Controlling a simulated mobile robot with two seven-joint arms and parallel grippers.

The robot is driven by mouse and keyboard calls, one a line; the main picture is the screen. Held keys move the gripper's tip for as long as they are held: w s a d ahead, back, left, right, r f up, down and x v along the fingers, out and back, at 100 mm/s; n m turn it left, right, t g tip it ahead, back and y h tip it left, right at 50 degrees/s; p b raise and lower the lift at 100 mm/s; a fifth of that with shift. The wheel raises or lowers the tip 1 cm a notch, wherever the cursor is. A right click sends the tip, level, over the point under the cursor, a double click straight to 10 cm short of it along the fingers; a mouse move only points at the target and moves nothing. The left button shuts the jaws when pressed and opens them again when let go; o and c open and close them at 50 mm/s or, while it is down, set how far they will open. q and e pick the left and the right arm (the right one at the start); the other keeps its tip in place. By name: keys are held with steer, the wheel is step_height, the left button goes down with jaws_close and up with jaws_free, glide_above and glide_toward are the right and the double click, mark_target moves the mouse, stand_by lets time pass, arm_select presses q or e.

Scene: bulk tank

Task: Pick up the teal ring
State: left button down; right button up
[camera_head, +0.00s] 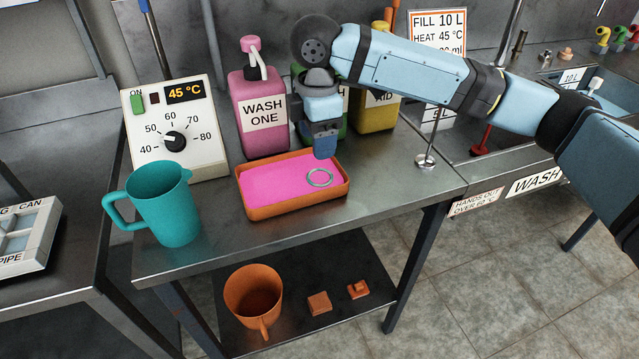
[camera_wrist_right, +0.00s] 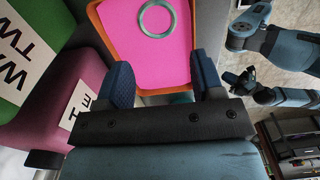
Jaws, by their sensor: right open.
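The teal ring (camera_head: 309,181) lies flat on the pink fill of the orange tray (camera_head: 290,211), towards the tray's right side. In the right wrist view the ring (camera_wrist_right: 142,28) shows beyond the fingertips, near the top edge, and the tray rim (camera_wrist_right: 108,40) surrounds the pink. My right gripper (camera_head: 325,150) hangs above the back right of the tray. Its two blue fingers (camera_wrist_right: 163,80) are apart with nothing between them. Blue arm links of mine and a dark gripper-like part (camera_wrist_right: 238,80) show at the wrist view's right, too unclear to read its jaws.
A pink WASH ONE bottle (camera_head: 262,132), a green bottle (camera_head: 339,100) and a yellow bottle (camera_head: 378,117) stand behind the tray. A teal jug (camera_head: 163,212) and a temperature box (camera_head: 180,125) stand left. A metal stand (camera_head: 425,158) is right.

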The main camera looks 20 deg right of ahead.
steer(key=b, duration=0.1)
glide_above(316, 178)
step_height(316, 178, down, 5)
steer(key=shift+s+d+r, duration=0.1)
step_height(316, 178, down, 4)
steer(key=shift+r+b, duration=0.25)
steer(key=shift+b, duration=0.55)
steer(key=shift+f, duration=0.6)
steer(key=c, duration=0.4)
arm_select(q)
steer(key=shift+w+d+r+t+h, duration=0.15)
steer(key=shift+w+d+r+t, duration=0.2)
steer(key=shift+r, duration=0.15)
steer(key=shift+w+d+r+t+h, duration=0.15)
steer(key=shift+w+d+r+t, duration=0.1)
steer(key=shift+d+r+t, duration=0.15)
arm_select(e)
steer(key=shift+c, duration=0.6)
